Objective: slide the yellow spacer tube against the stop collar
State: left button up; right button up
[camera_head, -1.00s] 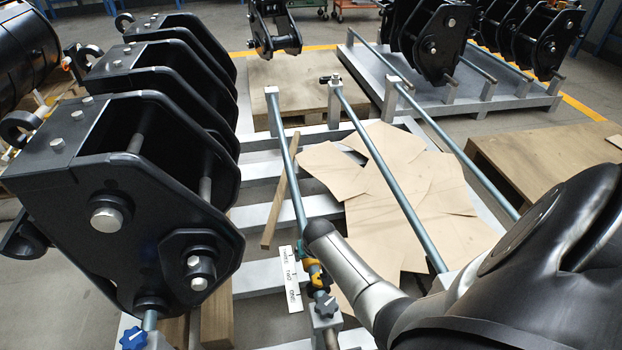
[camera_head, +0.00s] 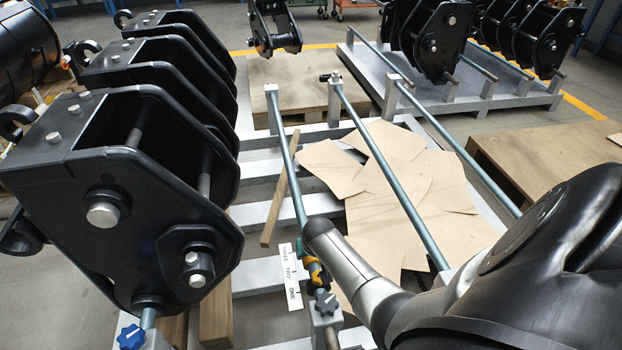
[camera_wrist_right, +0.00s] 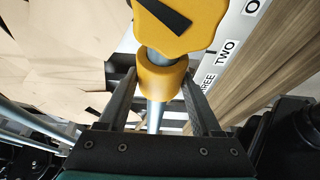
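The yellow spacer tube (camera_wrist_right: 163,80) sits around a steel rod (camera_wrist_right: 155,118) in the right wrist view. My right gripper (camera_wrist_right: 160,73) has one finger on each side of the tube, and both appear to touch it. Just beyond the tube is a larger yellow lobed part with a black mark (camera_wrist_right: 180,22), which looks like the stop collar's knob. It partly covers the rod there, so I cannot tell whether tube and collar touch. In the head view, the yellow and black parts (camera_head: 318,276) are small beside my right wrist, which hides part of the rod. My left gripper is not in view.
A white ruler strip marked ONE, TWO, THREE (camera_head: 288,275) lies beside the rod. Large black couplers (camera_head: 80,165) stand to the left. Parallel rods (camera_head: 385,170) run above cardboard sheets (camera_head: 400,205).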

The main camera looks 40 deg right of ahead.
aim_at(315, 267)
grip_shut()
dwell(0.5)
jog(key=shift+s, duration=0.15)
jog(key=s+a+p, duration=0.1)
jog(key=p, duration=0.1)
jog(key=s+a+p, duration=0.1)
jog(key=s, duration=0.1)
jog(key=shift+s+p, duration=0.3)
jog(key=shift+p, duration=0.1)
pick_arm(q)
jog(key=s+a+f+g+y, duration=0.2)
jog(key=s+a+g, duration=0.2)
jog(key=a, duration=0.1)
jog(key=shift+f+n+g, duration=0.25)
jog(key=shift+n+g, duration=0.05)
pick_arm(e)
jog(key=shift+s+a, duration=0.15)
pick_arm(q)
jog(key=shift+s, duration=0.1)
pick_arm(e)
jog(key=shift+f, duration=0.1)
